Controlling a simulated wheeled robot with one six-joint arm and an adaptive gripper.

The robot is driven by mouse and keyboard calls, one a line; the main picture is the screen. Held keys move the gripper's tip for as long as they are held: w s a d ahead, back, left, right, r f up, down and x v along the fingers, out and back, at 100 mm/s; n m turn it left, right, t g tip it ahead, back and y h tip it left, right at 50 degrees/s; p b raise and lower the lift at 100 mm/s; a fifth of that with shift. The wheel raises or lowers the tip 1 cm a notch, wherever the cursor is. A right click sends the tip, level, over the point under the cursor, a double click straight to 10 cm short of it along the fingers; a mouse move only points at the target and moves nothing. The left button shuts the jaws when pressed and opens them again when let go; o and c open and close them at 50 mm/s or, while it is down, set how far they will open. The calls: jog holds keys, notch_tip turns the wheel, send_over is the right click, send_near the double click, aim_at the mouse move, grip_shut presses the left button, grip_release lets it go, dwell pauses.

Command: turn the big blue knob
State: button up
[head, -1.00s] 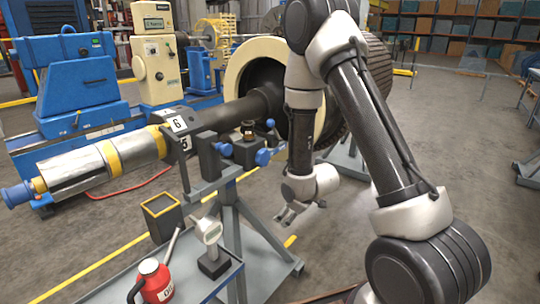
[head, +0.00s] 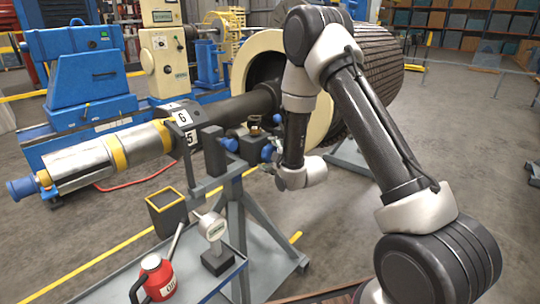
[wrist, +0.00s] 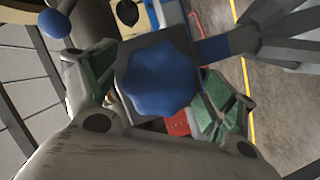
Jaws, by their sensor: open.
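The big blue knob (wrist: 160,80) is lobed and fills the middle of the wrist view, in front of a dark block (wrist: 124,60). In the head view the blue knob (head: 267,152) sits on the right side of the block on the stand, partly hidden by my gripper (head: 270,168). In the wrist view my gripper (wrist: 160,92) is open, with one green-padded finger on the left of the knob and one on the right. Gaps show beside the knob; whether the fingertips reach around its rim I cannot tell.
A small blue ball (wrist: 54,23) is near the left finger. A large ribbed rotor (head: 365,65) is behind my arm. Floor at right is open.

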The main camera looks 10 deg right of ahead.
jog(key=shift+w+a, duration=0.1)
jog(key=shift+w, duration=0.05)
jog(key=c, duration=1)
jog(key=m+g+y, duration=0.1)
jog(key=m+g, duration=0.1)
jog(key=m, duration=0.1)
jog(key=m+g+y, duration=0.1)
jog(key=m, duration=0.2)
jog(key=shift+y, duration=0.3)
jog(key=m+g+y, duration=0.1)
jog(key=m, duration=0.2)
jog(key=shift+m+g+y, duration=0.3)
jog(key=shift+g+y, duration=0.1)
jog(key=shift+m+g+y, duration=0.3)
jog(key=shift+m+y, duration=0.5)
jog(key=shift+m, duration=0.5)
